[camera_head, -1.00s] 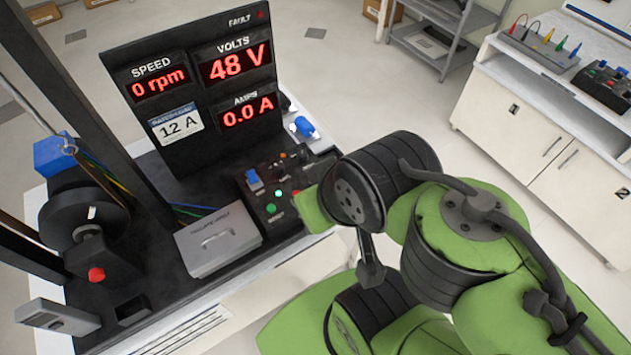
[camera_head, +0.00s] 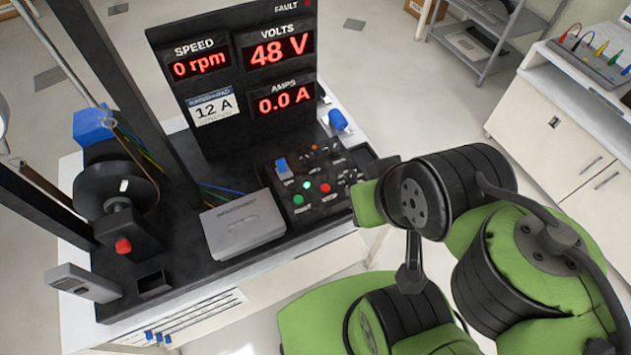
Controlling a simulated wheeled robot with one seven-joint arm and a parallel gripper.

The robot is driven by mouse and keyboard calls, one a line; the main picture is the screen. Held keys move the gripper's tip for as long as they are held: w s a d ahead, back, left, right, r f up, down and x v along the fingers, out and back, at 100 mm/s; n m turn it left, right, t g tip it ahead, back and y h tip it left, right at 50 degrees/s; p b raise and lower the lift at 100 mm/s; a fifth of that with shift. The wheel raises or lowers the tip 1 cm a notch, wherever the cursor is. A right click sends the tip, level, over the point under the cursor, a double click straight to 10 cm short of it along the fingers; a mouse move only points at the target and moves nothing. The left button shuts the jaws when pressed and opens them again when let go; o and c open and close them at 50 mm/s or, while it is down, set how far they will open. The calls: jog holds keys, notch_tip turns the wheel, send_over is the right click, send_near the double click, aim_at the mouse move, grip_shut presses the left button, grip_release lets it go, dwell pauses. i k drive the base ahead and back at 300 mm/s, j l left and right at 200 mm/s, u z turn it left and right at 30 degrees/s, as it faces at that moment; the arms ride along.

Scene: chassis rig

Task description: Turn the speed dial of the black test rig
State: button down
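The black test rig (camera_head: 190,148) stands on a white bench at the left and centre. The black control box (camera_head: 318,207) at the rig's right side has a blue switch (camera_head: 283,167), a green button (camera_head: 298,200), a red button (camera_head: 325,187) and several small dark knobs. I cannot tell which knob is the speed dial. My green and black arm reaches in from the lower right, beside the control box. My gripper is not in view.
A grey lidded box (camera_head: 240,228) sits left of the control box. A black wheel (camera_head: 118,190) and a red knob (camera_head: 123,246) are farther left. A blue connector (camera_head: 338,120) is behind the control box. A white cabinet (camera_head: 555,110) stands at the right, with open floor between.

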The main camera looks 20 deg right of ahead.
aim_at(351, 176)
jog(key=j+u, duration=0.35)
jog(key=i+j+u, duration=0.1)
jog(key=u, duration=0.25)
